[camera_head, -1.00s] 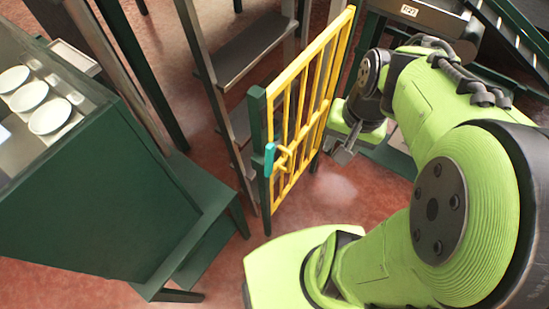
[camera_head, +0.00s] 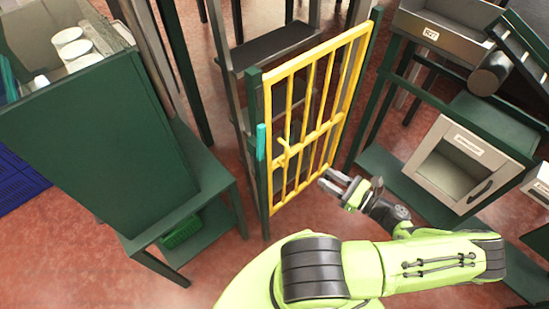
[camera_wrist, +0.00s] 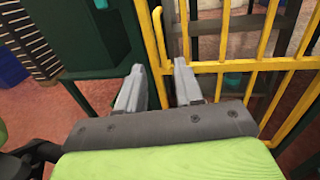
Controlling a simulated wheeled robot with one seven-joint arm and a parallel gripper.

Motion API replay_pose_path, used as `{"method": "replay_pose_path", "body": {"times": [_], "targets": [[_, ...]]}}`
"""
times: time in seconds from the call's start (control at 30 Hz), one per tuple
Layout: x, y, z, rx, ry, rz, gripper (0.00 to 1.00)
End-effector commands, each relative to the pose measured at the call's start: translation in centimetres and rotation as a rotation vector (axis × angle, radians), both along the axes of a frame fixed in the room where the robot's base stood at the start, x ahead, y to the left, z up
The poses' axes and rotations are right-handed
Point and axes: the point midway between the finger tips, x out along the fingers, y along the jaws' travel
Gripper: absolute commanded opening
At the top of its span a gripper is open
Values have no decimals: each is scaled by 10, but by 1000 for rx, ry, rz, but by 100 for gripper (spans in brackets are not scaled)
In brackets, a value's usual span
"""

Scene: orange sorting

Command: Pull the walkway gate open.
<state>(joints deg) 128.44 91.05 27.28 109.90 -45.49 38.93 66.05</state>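The yellow barred walkway gate (camera_head: 318,110) stands upright between a dark green left post (camera_head: 256,190) and a right post, and looks shut. A teal piece (camera_head: 261,142) sits at its left edge, and a yellow handle (camera_head: 284,153) sticks out near that edge. My gripper (camera_head: 331,181) is open and empty, in front of the gate's lower right part in the head view. In the wrist view my gripper (camera_wrist: 160,74) points at the gate (camera_wrist: 250,66), with a yellow upright beyond the gap between the fingers. I cannot tell whether the fingers touch the gate.
A green cabinet (camera_head: 95,150) with white cups on top stands left of the gate. Dark steps lie behind the gate. Red floor is free before the gate.

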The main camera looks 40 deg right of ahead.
Motion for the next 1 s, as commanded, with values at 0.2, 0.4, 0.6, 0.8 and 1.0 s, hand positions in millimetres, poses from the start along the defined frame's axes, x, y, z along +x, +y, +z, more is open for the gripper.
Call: {"method": "replay_pose_path", "body": {"times": [0.2,0.4,0.6,0.8,1.0], "targets": [[40,11,1,3,-4,10,36],[90,23,0,1,-1,10,36],[133,32,0,0,0,9,36],[152,36,0,-1,2,7,36],[152,36,1,-2,3,6,36]]}}
